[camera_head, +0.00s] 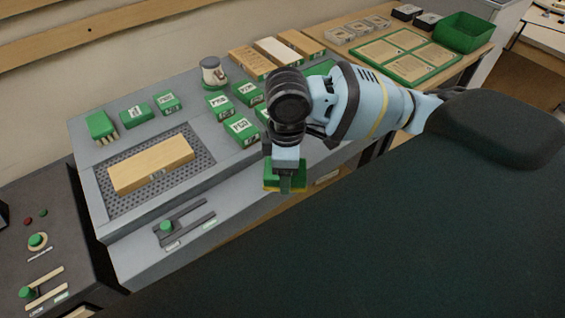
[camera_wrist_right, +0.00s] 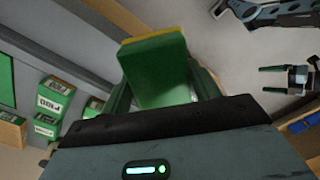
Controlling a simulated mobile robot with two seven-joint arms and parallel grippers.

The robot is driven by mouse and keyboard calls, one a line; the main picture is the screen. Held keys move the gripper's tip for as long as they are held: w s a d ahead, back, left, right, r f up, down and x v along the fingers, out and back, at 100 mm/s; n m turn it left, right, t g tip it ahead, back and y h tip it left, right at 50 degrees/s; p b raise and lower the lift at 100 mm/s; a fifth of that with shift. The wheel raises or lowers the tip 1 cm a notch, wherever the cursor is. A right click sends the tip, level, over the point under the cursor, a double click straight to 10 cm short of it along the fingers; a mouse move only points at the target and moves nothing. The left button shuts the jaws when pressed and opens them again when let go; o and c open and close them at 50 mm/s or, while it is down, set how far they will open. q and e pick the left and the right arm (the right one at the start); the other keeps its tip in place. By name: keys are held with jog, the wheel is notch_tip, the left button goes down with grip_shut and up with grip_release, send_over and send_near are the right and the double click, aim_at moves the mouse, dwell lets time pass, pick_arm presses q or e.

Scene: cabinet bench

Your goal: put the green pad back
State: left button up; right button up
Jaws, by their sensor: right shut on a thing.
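My right gripper (camera_head: 287,166) comes in from the right in the head view and is shut on the green pad (camera_head: 285,183), a green block with a yellow layer along one edge. The pad hangs in front of the grey bench's front edge, apart from it as far as I can tell. In the right wrist view the green pad (camera_wrist_right: 158,72) sits between the two fingers of the gripper (camera_wrist_right: 163,88), its yellow edge at the far end. My wrist hides part of the bench behind it.
The grey bench (camera_head: 245,190) bears a wooden block (camera_head: 150,165) on a perforated plate (camera_head: 195,177), several green labelled boxes (camera_head: 241,130), a mug (camera_head: 213,72) and a sliding lever (camera_head: 167,227). A green bin (camera_head: 463,37) and framed board (camera_head: 410,55) stand at the back right.

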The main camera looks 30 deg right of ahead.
jog(key=n, duration=0.2)
jog(key=f+n, duration=0.1)
jog(key=n, duration=0.2)
jog(key=s+d+f+n, duration=0.1)
jog(key=n, duration=0.1)
jog(key=shift+f, duration=0.2)
jog(key=n, duration=0.2)
jog(key=f+n, duration=0.1)
jog(key=n, duration=0.1)
jog(key=n+b, duration=0.1)
jog(key=shift+s+d+f+n, duration=0.25)
jog(key=shift+s+d+n, duration=0.05)
jog(key=shift+s+n, duration=0.1)
pick_arm(q)
jog(key=shift+s+d+f+g+b, duration=0.2)
jog(key=shift+s+f+g+b, duration=0.15)
jog(key=shift+s+f, duration=0.7)
pick_arm(e)
jog(key=f+n, duration=0.1)
jog(key=n, duration=0.3)
jog(key=s+d+f+n, duration=0.1)
jog(key=n, duration=0.3)
jog(key=f+n, duration=0.1)
jog(key=n, duration=0.4)
jog(key=shift+s+d, duration=0.25)
jog(key=shift+s, duration=0.1)
pick_arm(q)
jog(key=shift+w, duration=0.1)
pick_arm(e)
jog(key=shift+w, duration=0.1)
